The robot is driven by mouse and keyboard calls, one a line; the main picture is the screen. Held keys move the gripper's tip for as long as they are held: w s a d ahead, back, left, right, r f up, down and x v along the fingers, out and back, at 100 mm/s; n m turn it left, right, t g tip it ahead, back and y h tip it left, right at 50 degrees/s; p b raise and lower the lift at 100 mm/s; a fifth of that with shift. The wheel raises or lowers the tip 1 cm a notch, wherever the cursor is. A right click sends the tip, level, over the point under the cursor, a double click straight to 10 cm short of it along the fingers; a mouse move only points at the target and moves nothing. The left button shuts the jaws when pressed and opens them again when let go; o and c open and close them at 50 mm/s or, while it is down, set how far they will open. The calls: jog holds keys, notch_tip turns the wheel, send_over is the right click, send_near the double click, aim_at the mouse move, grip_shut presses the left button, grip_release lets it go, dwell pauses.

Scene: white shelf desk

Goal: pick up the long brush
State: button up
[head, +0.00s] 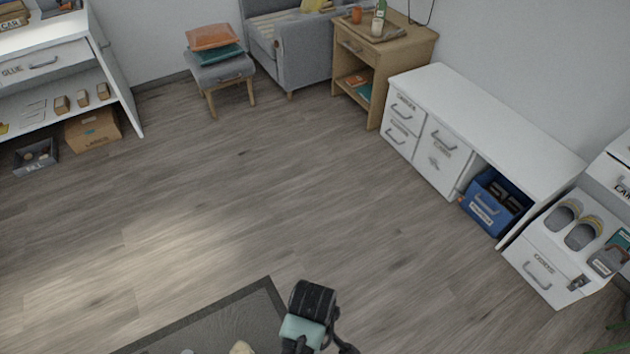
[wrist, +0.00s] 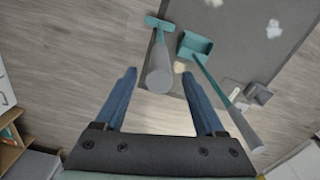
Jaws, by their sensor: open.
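The long brush (wrist: 158,62) shows in the wrist view, with a teal crosswise head at the top and a grey handle that widens towards me. My gripper (wrist: 159,74) is open, with one blue finger on each side of the handle's wide end in the picture. I see no contact, and I cannot tell how far below the fingertips the handle is. The brush is not seen in the head view.
A grey mat (wrist: 235,18) with pale scraps (wrist: 273,29) lies on the wood floor; its dark-edged corner (head: 265,285) shows in the head view. A small grey object (wrist: 258,93) sits right of the dustpan. White drawers (head: 545,270) stand at right. The middle floor is clear.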

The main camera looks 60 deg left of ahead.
notch_tip(320, 180, down, 4)
jog(key=shift+d+f+b, duration=0.1)
jog(key=shift+d+b, duration=0.05)
jog(key=shift+b, duration=0.15)
jog(key=shift+w, duration=0.1)
grip_shut()
